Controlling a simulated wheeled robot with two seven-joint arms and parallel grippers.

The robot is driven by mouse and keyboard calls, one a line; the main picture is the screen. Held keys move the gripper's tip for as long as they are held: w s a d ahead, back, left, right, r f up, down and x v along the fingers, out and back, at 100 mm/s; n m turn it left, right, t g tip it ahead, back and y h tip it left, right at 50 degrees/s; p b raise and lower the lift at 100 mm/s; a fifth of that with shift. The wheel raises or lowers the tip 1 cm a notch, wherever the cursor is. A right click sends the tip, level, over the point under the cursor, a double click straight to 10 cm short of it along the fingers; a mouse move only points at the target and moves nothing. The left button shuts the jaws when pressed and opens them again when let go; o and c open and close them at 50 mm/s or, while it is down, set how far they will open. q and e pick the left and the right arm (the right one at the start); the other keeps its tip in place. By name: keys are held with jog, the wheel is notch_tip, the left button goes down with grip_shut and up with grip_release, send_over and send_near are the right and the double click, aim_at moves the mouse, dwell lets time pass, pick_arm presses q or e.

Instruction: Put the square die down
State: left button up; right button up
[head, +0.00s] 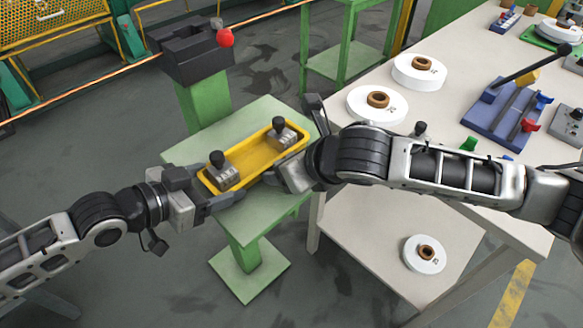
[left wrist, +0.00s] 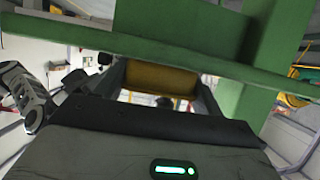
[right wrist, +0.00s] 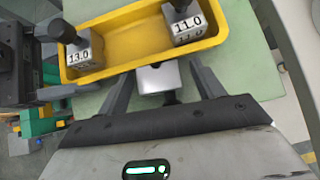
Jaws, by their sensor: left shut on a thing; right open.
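A yellow tray (head: 262,160) rests on a green stand (head: 268,110). Two square dies with black knobs sit in it, the left one (head: 222,172) marked 13.0 and the right one (head: 283,134) marked 11.0 in the right wrist view (right wrist: 187,25). My left gripper (head: 215,200) is at the tray's left end; the left wrist view has yellow (left wrist: 160,77) between its fingers, and it looks shut on the tray. My right gripper (right wrist: 158,80) is open at the tray's near side. A grey block (right wrist: 157,76) lies between its fingers outside the rim; I cannot tell what it is.
A black box with a red knob (head: 190,48) stands on a green post behind the tray. A pale table (head: 445,135) at right carries white reels (head: 420,70) and a blue fixture (head: 500,115). Another reel (head: 425,254) lies on its lower shelf.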

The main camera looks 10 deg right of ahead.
jog(key=c, duration=1.2)
jog(key=shift+r, duration=0.15)
grip_shut()
